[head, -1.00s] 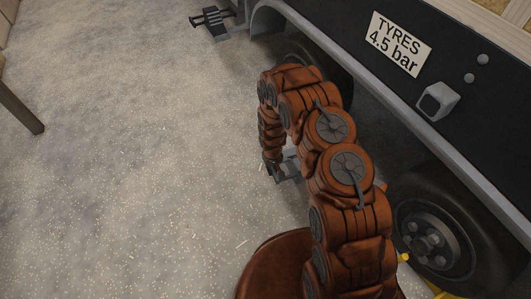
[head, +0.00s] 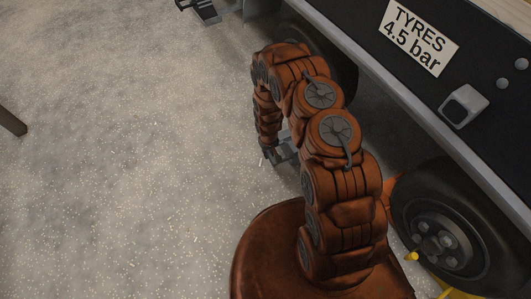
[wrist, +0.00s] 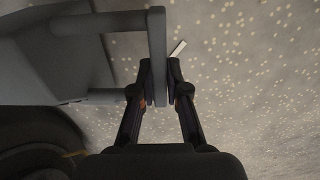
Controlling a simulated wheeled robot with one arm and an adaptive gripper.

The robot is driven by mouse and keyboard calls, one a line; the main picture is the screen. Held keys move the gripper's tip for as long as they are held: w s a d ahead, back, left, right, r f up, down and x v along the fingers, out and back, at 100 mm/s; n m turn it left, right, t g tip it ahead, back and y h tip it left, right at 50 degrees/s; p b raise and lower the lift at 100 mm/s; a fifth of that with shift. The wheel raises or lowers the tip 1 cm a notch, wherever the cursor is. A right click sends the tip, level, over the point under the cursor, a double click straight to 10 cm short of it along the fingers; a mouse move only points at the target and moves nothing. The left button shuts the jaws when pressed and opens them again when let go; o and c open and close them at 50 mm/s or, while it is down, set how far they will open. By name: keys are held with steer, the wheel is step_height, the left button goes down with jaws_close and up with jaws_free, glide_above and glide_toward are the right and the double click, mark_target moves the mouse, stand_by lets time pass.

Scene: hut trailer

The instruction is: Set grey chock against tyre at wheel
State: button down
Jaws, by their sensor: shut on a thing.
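The grey chock (wrist: 60,55) fills the upper left of the wrist view, with a bar-shaped handle. My gripper (wrist: 160,70) is shut on this handle, one finger on each side. In the head view, my gripper (head: 271,156) is low over the floor, and part of the chock (head: 287,147) shows beside it; the arm hides the rest. The farther tyre (head: 335,75) is partly hidden behind my arm, up and right of the chock. The nearer wheel (head: 442,225) is at the right. I cannot tell whether the chock touches the floor or a tyre.
The trailer's dark side, with a tyre pressure sign (head: 419,38) and a grey lower rail (head: 400,95), overhangs the wheels. Yellow parts (head: 412,257) are by the nearer wheel. A metal step-like fitting (head: 205,10) is at the top.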

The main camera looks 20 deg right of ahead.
mark_target(290, 144)
steer(key=shift+w+d+f+b, duration=0.3)
steer(key=shift+w+d+f, duration=0.15)
steer(key=shift+d, duration=1.4)
steer(key=shift+w+d+f+b, duration=0.35)
steer(key=shift+w+d+f, duration=0.05)
steer(key=shift+d, duration=1.4)
steer(key=shift+w+d+f+b, duration=0.3)
steer(key=shift+w+d+f, duration=0.15)
steer(key=shift+d, duration=1.4)
steer(key=shift+w+d+f+b, duration=0.1)
steer(key=shift+w+d+b, duration=0.65)
steer(key=shift+d, duration=1)
steer(key=shift+w+d+f+b, duration=0.1)
steer(key=shift+w+d+b, duration=0.4)
steer(key=shift+w+d, duration=0.9)
steer(key=shift+w+d+f+b, duration=0.1)
steer(key=shift+w+d+b, duration=0.45)
steer(key=shift+d, duration=1.6)
steer(key=shift+s+d+n+p, duration=0.2)
steer(key=shift+n+p, duration=0.15)
steer(key=shift+n, duration=0.35)
steer(key=shift+a, duration=0.1)
